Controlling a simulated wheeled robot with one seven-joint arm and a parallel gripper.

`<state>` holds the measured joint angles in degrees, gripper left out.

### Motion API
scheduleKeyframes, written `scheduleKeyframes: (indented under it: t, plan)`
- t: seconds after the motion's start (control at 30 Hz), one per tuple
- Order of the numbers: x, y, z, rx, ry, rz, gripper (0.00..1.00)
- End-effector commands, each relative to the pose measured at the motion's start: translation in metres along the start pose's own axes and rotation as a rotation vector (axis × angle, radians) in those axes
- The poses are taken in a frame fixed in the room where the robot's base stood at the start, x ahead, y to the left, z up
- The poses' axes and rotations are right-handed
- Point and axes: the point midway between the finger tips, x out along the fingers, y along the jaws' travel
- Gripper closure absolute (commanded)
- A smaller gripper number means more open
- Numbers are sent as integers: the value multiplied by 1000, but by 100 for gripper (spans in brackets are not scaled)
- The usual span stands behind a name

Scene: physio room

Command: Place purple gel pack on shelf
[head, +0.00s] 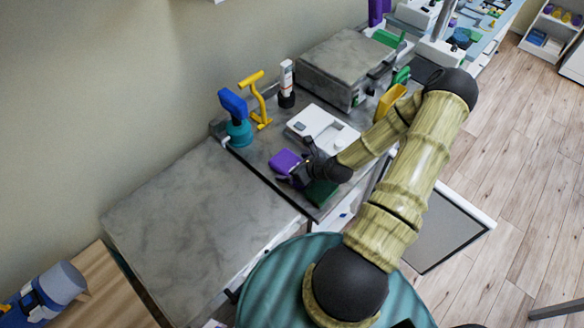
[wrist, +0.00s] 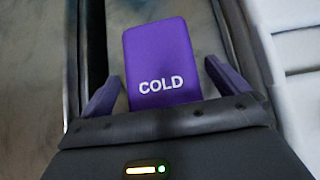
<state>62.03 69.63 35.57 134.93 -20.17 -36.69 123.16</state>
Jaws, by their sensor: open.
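The purple gel pack (head: 285,161) lies flat on the dark grey counter in the head view. In the wrist view the gel pack (wrist: 161,60) shows the white word "COLD". My gripper (head: 287,180) is at the near edge of the pack, low over the counter. In the wrist view my gripper (wrist: 165,88) is open, with one purple-grey finger on each side of the pack's near end. Gaps show between fingers and pack. The pack's near end is partly hidden by my gripper's body. I cannot tell which surface is the shelf.
A dark green block (head: 320,192) sits right beside my gripper. A white device (head: 322,127) lies just behind it. A teal bottle with a blue top (head: 236,118), a yellow stand (head: 256,100) and a grey box (head: 346,68) stand farther back. The lower left grey counter (head: 200,215) is bare.

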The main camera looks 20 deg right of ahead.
Motion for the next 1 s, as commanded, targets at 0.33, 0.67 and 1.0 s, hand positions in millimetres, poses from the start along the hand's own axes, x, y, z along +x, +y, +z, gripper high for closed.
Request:
scheduleKeyframes:
  t: [0.33, 0.67, 1.0]
  plan:
    - [0, 0, 0, -1, -1, 0, 52]
    - [-3, -1, 4, -1, -2, -1, 57]
    - [-37, -2, 40, -3, -3, -5, 57]
